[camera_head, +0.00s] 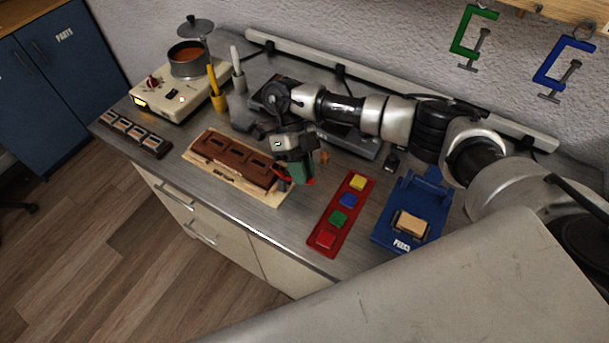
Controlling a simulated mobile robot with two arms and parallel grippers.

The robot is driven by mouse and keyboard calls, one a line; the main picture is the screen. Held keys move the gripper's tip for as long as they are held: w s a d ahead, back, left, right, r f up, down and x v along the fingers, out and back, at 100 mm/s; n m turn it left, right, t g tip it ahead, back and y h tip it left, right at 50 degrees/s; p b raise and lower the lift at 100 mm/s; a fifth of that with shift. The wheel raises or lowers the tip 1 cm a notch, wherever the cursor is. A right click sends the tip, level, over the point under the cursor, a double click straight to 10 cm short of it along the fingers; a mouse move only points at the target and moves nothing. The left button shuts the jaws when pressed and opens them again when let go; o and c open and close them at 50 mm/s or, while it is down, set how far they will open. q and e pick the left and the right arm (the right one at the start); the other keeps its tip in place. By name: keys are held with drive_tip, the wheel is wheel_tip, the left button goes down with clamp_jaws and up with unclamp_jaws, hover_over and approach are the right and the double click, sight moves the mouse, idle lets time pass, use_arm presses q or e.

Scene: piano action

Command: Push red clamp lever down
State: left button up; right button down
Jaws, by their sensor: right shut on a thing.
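My right gripper (293,168) reaches down at the right end of a brown slotted part (235,158) lying on a pale wooden board (262,194). The red clamp lever (281,175) shows only as small red bits beside the fingers, and the gripper hides most of it. A dark green piece (300,173) shows at the fingertips; I cannot tell what it belongs to. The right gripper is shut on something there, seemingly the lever. How far the lever is tilted is hidden. My left gripper is not in view.
A red strip (330,224) with coloured blocks and a blue tray (388,236) with a tan block (410,224) lie to the right.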

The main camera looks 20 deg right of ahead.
drive_tip(key=shift+w+r, duration=0.1)
idle(0.4)
drive_tip(key=c, duration=1.1)
unclamp_jaws()
drive_tip(key=shift+w+r+b, duration=0.15)
drive_tip(key=shift+w+b, duration=0.15)
drive_tip(key=b+v, duration=0.1)
drive_tip(key=v, duration=0.9)
drive_tip(key=shift+a, duration=0.1)
